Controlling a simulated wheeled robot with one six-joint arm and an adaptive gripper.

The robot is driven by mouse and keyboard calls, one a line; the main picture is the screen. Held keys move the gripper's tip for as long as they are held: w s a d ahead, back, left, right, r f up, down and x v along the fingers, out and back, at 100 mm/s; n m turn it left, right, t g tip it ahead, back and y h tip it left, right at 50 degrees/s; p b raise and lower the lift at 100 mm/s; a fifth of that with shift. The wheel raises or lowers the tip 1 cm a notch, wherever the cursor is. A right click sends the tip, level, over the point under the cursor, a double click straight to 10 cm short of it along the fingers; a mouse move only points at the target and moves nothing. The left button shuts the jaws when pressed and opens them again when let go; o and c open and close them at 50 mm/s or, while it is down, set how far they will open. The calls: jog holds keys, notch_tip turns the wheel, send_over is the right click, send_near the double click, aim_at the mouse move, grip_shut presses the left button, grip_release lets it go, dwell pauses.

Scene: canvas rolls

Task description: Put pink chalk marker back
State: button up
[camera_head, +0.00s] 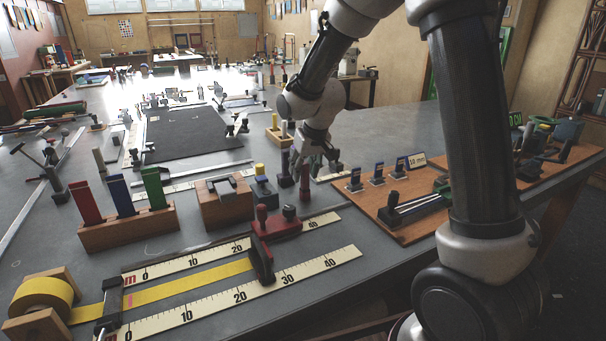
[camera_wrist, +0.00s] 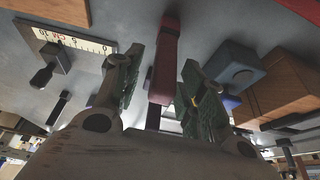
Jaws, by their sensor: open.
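A dark pink-red stick, which looks like the pink chalk marker (camera_wrist: 166,60), stands between the two fingers of my gripper (camera_wrist: 162,75) in the wrist view. Gaps show between it and both green-padded fingers, so the gripper is open around it. In the head view, a dark reddish upright piece (camera_head: 305,183), probably the same marker, is just below my gripper (camera_head: 316,168). The marker's lower end and any holder under it are hard to make out.
A blue block with a yellow top (camera_head: 262,186) and a wooden block (camera_head: 225,202) stand to the left. A wooden board with dark tools (camera_head: 400,205) is at the right. Open tabletop lies behind right.

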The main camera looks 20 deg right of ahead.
jog(key=a+v, duration=0.1)
jog(key=v, duration=0.9)
jog(key=s+d+r+m, duration=0.1)
jog(key=s+d+r, duration=0.4)
jog(key=s+d, duration=0.75)
jog(key=s, duration=0.7)
jog(key=s+d+m+h, duration=0.1)
jog(key=s+d, duration=0.1)
jog(key=s, duration=0.7)
jog(key=shift+s+d, duration=0.3)
